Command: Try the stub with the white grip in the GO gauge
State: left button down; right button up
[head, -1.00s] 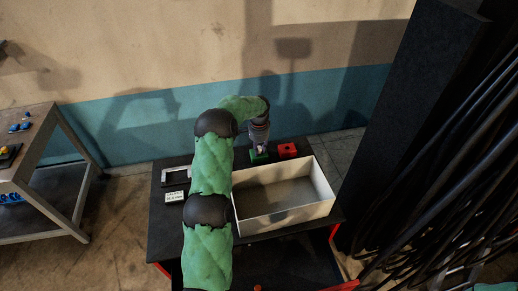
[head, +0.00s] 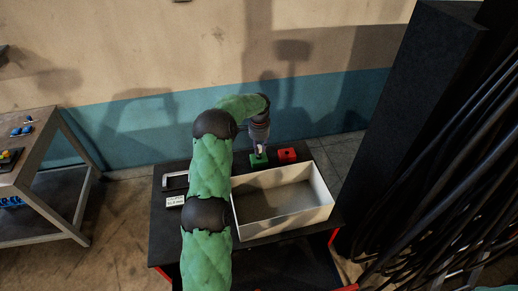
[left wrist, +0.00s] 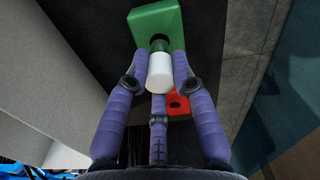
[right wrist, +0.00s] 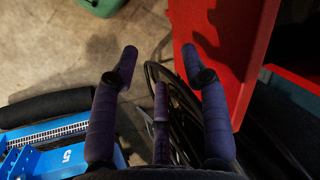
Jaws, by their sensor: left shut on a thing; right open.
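The stub's white grip (left wrist: 159,74) is between the fingers of my left gripper (left wrist: 161,62), which is shut on it. A short darker green part of the stub shows beyond the grip, lined up with the dark hole of the green gauge block (left wrist: 155,18). I cannot tell whether its tip is inside the hole or just above it. In the head view my left gripper (head: 260,132) is over the green block (head: 258,161), with the white grip (head: 260,148) just above it. My right gripper (right wrist: 159,60) is open and empty, away from the blocks.
A red block (head: 287,154) with a hole stands right beside the green one. An open white bin (head: 326,207) is in front of them on the dark table. A white label (head: 175,201) and a pale-framed item (head: 175,181) lie to the left. A side bench (head: 50,155) stands further left.

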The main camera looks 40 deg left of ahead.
pick_arm(q)
jog(key=shift+r+p, duration=0.5)
jog(key=shift+r, duration=0.8)
